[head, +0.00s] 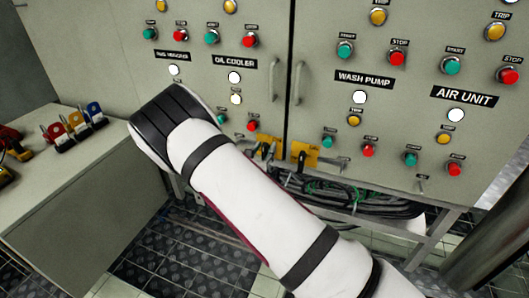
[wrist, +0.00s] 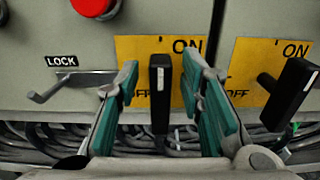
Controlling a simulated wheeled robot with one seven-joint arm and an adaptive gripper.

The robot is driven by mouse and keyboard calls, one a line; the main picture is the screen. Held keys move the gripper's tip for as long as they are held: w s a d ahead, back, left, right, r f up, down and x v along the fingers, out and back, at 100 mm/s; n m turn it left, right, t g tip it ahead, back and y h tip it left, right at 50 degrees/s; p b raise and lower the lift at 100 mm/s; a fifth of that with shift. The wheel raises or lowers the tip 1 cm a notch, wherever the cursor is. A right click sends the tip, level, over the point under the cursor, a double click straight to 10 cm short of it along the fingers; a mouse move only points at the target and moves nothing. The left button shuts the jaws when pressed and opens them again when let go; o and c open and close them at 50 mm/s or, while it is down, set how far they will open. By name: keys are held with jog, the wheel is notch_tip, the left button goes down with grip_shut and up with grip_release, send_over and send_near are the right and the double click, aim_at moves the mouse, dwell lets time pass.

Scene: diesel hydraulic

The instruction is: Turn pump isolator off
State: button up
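Two yellow ON/OFF plates with black lever handles sit low on the cabinet. The left plate (wrist: 140,48) has an upright black handle (wrist: 160,100) with a white mark on its face. My gripper (wrist: 160,78) is open, with one teal-padded finger on each side of this handle; a gap shows on both sides. The right plate (wrist: 262,55) has a second black handle (wrist: 291,95), which is tilted, to the right of my gripper. In the head view, the left plate (head: 268,142) and right plate (head: 304,154) show past my arm. No pump label is readable on either plate.
A LOCK label (wrist: 62,61) and a metal latch (wrist: 70,85) are left of the plates. A red button (wrist: 92,6) sits above. Cables (head: 350,195) hang below the cabinet. A bench (head: 60,165) with coloured padlock-like items (head: 75,125) stands at the left.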

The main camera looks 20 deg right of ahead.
jog(key=shift+w+d, duration=0.15)
grip_shut()
jog(key=shift+p, duration=0.3)
jog(key=n+p, duration=0.2)
jog(key=n, duration=0.1)
jog(key=shift+w+a+r+p, duration=0.1)
jog(key=shift+w+a+p, duration=0.05)
jog(key=shift+a+p, duration=0.15)
jog(key=n+p, duration=0.2)
jog(key=n, duration=0.1)
jog(key=shift+w+a+n, duration=0.15)
jog(key=shift+n, duration=0.15)
jog(key=n+p, duration=0.1)
jog(key=n, duration=0.2)
jog(key=f+n+p, duration=0.1)
jog(key=n, duration=0.3)
jog(key=f+n+p, duration=0.1)
jog(key=n, duration=0.3)
jog(key=shift+w+a+f, duration=0.1)
jog(key=shift+w+a, duration=0.2)
jog(key=shift+a, duration=0.05)
jog(key=shift+n, duration=0.3)
